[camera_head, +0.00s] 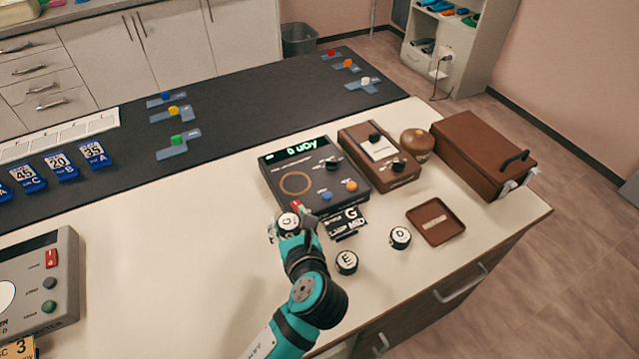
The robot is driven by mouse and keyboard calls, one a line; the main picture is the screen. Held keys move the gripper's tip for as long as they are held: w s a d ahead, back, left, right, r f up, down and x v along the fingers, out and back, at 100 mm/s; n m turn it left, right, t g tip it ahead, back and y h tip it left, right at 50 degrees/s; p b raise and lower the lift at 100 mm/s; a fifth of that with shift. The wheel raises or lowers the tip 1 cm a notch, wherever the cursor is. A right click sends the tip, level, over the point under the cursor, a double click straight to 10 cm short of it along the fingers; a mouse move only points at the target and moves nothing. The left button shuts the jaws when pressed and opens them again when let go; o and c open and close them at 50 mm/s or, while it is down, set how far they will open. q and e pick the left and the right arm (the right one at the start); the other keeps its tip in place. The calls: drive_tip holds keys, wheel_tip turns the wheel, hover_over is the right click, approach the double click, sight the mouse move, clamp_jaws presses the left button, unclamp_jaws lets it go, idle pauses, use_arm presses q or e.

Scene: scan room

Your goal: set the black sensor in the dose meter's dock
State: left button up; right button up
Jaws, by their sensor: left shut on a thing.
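The dose meter is a dark box (335,163) with a lit green display, knobs and a tan ring on its top, which looks like the dock (295,183). The ring is empty. My left gripper (291,228) is shut on a round black sensor with a white lettered top (289,221). It holds the sensor just in front of the meter's near left corner, short of the ring; its letter is not clear. Two similar black pucks, marked E (347,262) and D (400,238), stand on the table to the right. My right gripper is not in view.
A black label plate (345,222) lies in front of the meter. A brown tray (436,222), a brown device (380,158), a round brown pot (418,143) and a brown case (482,155) stand right. A grey console (38,285) is at left; the table between is clear.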

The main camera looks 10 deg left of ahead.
use_arm(q)
drive_tip(key=w, duration=0.4)
drive_tip(key=p, duration=0.1)
hover_over(297, 187)
drive_tip(key=shift+a+f, duration=0.1)
drive_tip(key=shift+f, duration=2.1)
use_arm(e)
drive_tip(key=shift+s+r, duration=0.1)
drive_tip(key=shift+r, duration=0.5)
use_arm(q)
drive_tip(key=o, duration=1.3)
drive_tip(key=shift+f, duration=0.1)
drive_tip(key=shift+o, duration=0.2)
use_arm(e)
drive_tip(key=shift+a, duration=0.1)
